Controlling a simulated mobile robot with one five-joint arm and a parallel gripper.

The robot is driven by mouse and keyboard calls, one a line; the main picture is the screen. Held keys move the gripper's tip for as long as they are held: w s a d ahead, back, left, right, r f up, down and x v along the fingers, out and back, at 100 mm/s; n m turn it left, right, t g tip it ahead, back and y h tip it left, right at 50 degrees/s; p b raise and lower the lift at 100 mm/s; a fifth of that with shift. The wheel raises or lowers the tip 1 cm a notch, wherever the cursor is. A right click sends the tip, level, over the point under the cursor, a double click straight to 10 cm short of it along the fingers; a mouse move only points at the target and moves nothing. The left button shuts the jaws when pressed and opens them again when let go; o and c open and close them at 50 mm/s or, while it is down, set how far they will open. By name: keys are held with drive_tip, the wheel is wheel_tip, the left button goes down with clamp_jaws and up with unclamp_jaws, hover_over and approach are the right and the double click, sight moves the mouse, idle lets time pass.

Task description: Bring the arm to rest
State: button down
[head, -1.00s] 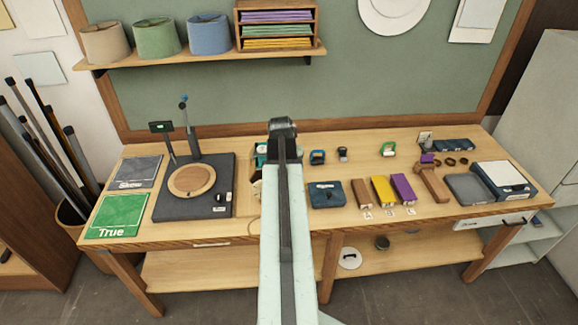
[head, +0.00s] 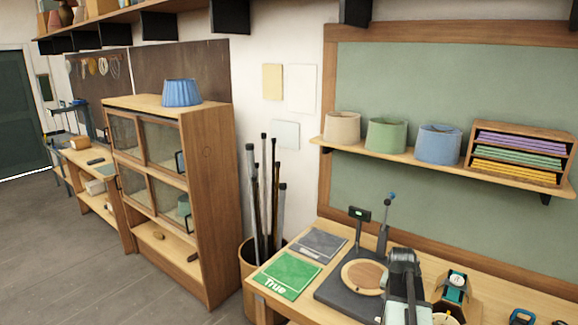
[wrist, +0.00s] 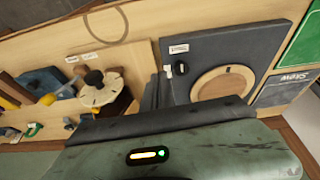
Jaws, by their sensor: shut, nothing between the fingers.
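My arm shows at the lower right of the head view, raised over the workbench (head: 480,276). My gripper (head: 402,258) is at its end, in front of the dark turntable base (head: 334,292) and the round wooden disc (head: 364,277). In the wrist view my gripper (wrist: 160,122) is shut and empty along the lower part of the picture. Beyond it lie the dark base (wrist: 207,50) with its wooden disc (wrist: 222,88). Nothing is seen touching the gripper, though my arm hides part of the bench.
The green True mat (head: 288,274) and a grey mat (head: 318,243) lie left of the base. A lever (head: 386,225) stands behind it. A shelf with lampshades (head: 386,135) hangs above. A cabinet (head: 210,190) and open floor (head: 80,270) are at left.

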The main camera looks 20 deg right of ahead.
drive_tip(key=w+a+f+n+y+b, duration=0.1)
drive_tip(key=w+a+f+n+b, duration=0.15)
drive_tip(key=a, duration=0.75)
drive_tip(key=w+a+f+n+b, duration=0.2)
drive_tip(key=a+f, duration=0.1)
drive_tip(key=a, duration=0.6)
drive_tip(key=w+a+f+n+y+b, duration=0.1)
drive_tip(key=w+a+f+n+b, duration=0.15)
drive_tip(key=a, duration=0.75)
drive_tip(key=s+a+f+n+g, duration=0.1)
drive_tip(key=s+a, duration=0.2)
drive_tip(key=a, duration=0.3)
drive_tip(key=s+a+f+n+g+y+b, duration=0.1)
drive_tip(key=s+a+n, duration=0.1)
drive_tip(key=a, duration=0.4)
drive_tip(key=shift+s+f, duration=0.35)
drive_tip(key=shift+s, duration=0.3)
